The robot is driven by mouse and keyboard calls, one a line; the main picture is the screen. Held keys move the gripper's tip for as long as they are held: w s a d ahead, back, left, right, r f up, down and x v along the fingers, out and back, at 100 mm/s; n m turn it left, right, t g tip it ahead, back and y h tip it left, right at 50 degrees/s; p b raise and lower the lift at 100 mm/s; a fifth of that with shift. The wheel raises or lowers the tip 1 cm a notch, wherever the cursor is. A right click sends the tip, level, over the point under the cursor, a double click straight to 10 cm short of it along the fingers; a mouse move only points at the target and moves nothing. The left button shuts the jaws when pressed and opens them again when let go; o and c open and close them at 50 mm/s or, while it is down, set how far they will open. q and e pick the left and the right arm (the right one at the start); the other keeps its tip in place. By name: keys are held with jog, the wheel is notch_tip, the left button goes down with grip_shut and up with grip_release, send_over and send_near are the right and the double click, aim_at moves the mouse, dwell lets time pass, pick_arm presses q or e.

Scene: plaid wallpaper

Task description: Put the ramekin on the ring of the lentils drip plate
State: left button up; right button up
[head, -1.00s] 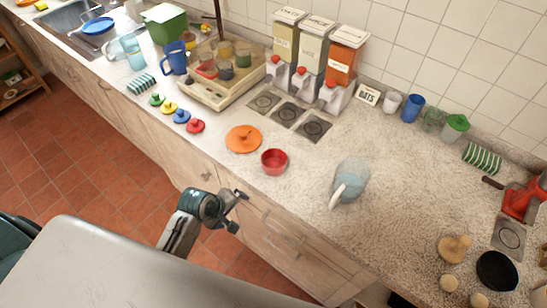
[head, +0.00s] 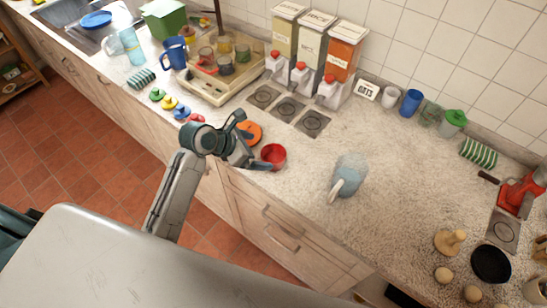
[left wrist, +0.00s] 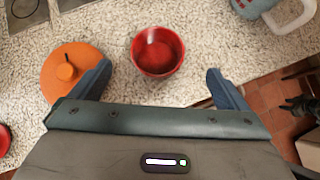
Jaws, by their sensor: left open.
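The ramekin, a small red bowl (head: 274,155), sits upright and empty near the counter's front edge. It also shows in the left wrist view (left wrist: 157,52). My left gripper (head: 250,143) is open beside it on the front left. In the left wrist view the ramekin lies just beyond and between the spread fingertips (left wrist: 158,72), with nothing held. Three dark drip plates with rings, left (head: 264,96), middle (head: 288,108) and right (head: 312,123), lie before three dispensers. The right dispenser (head: 346,52) has orange contents; I cannot read its label surely. My right gripper is out of view.
An orange lid (head: 250,131) lies left of the ramekin, close to my left gripper; it shows in the wrist view (left wrist: 68,72). A blue-grey pitcher (head: 350,172) stands to the right. An "OATS" card (head: 367,91) stands behind. The counter between ramekin and plates is clear.

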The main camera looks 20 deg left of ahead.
aim_at(283, 155)
pick_arm(q)
jog(key=p+x, duration=0.1)
jog(key=x, duration=0.4)
jog(key=shift+w+d, duration=0.25)
jog(key=shift+w, duration=0.05)
jog(key=p+x, duration=0.1)
jog(key=x, duration=0.1)
jog(key=p+x, duration=0.1)
jog(key=x, duration=0.1)
jog(key=shift+a+f+p, duration=0.15)
jog(key=shift+f+p, duration=0.15)
jog(key=shift+f, duration=0.1)
jog(key=shift+w+d+f, duration=0.2)
jog(key=shift+f, duration=0.1)
jog(key=shift+c, duration=0.3)
jog(key=shift+a, duration=0.1)
jog(key=c, duration=1)
jog(key=shift+c, duration=0.6)
jog(key=shift+r, duration=0.15)
